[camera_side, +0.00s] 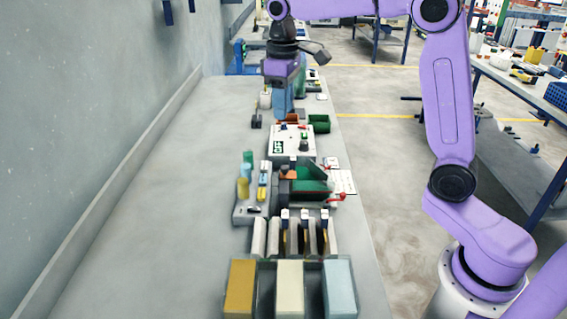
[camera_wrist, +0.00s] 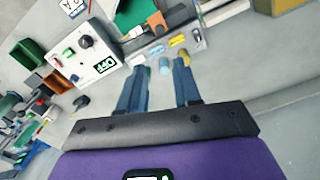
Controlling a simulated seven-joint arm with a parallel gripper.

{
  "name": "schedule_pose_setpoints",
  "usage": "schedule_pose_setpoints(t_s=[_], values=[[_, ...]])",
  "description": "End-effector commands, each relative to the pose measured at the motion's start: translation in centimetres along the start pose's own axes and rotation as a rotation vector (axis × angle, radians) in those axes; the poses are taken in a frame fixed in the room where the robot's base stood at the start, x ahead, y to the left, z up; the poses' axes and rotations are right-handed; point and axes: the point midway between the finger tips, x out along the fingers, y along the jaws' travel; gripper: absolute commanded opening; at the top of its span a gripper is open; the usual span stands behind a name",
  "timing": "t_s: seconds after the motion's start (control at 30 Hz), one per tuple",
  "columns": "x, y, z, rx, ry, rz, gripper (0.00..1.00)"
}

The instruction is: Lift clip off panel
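Several upright panels (camera_side: 275,238) stand in a rack near the front of the bench in the side view. Small white-and-dark clips (camera_side: 285,214) sit on the top edges of some of them. Which clip the task means, I cannot tell. My gripper (camera_side: 283,112) is far from them, toward the back of the bench, pointing down. In the wrist view my gripper (camera_wrist: 159,67) shows two blue fingers apart, with nothing held between them. The panels and clips are not clearly visible in the wrist view.
Between my gripper and the panels stand a white control box (camera_side: 291,143) and a green tray (camera_side: 305,185). A grey fixture (camera_side: 250,210) holds coloured cylinders. Yellow, cream and pale-blue blocks (camera_side: 240,287) stand in front. The bench's left side (camera_side: 150,200) is clear beside the wall.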

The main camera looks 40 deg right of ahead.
Motion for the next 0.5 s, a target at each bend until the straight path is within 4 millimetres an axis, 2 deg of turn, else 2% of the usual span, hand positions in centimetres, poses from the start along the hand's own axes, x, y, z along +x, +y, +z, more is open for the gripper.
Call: schedule_pose_setpoints(t_s=[0.5], values=[[9.6,-0.1,0.1,-0.001,-0.006,-0.001,0.33]])
